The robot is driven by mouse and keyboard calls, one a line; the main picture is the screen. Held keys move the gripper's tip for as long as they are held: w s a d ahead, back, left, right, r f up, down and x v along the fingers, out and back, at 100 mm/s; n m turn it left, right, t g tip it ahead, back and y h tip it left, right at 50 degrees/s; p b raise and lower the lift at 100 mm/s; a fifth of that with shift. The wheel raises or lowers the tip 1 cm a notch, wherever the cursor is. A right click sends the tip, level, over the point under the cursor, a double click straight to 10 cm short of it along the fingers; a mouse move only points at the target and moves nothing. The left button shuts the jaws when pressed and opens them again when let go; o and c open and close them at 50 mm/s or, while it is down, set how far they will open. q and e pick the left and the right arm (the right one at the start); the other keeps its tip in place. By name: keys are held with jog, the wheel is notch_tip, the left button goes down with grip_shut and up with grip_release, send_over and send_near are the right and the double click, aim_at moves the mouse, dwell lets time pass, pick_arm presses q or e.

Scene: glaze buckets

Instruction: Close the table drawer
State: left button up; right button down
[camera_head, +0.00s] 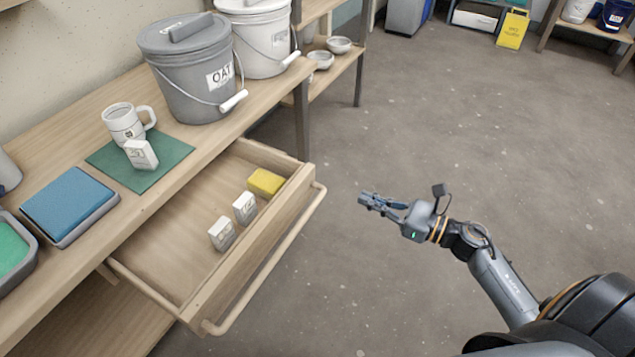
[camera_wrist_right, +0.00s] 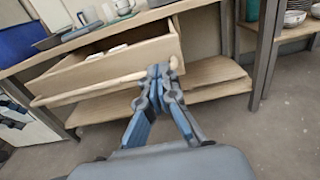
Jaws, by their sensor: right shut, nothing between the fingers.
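The table drawer (camera_head: 255,250) is pulled well out of the wooden table (camera_head: 75,159). A long bar handle (camera_head: 268,272) runs along its front. Inside lie a yellow sponge (camera_head: 266,182) and two small white boxes, one nearer the sponge (camera_head: 244,207) and one nearer the middle (camera_head: 222,233). My right gripper (camera_head: 368,200) is shut and empty, to the right of the drawer front and apart from it in the head view. In the right wrist view its fingertips (camera_wrist_right: 158,72) overlap the handle (camera_wrist_right: 100,88); contact cannot be told. My left gripper is not in view.
A grey bucket (camera_head: 188,75) and a white bucket (camera_head: 262,40) stand on the table. A white mug (camera_head: 122,124) and another white box (camera_head: 141,155) are on a green mat (camera_head: 172,158). A blue pad (camera_head: 70,203) lies left. The floor (camera_head: 420,120) right of the drawer is clear.

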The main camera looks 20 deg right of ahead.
aim_at(308, 175)
jog(key=x, duration=1.2)
jog(key=shift+w, duration=0.1)
jog(key=shift+w+a, duration=0.3)
jog(key=shift+a, duration=0.1)
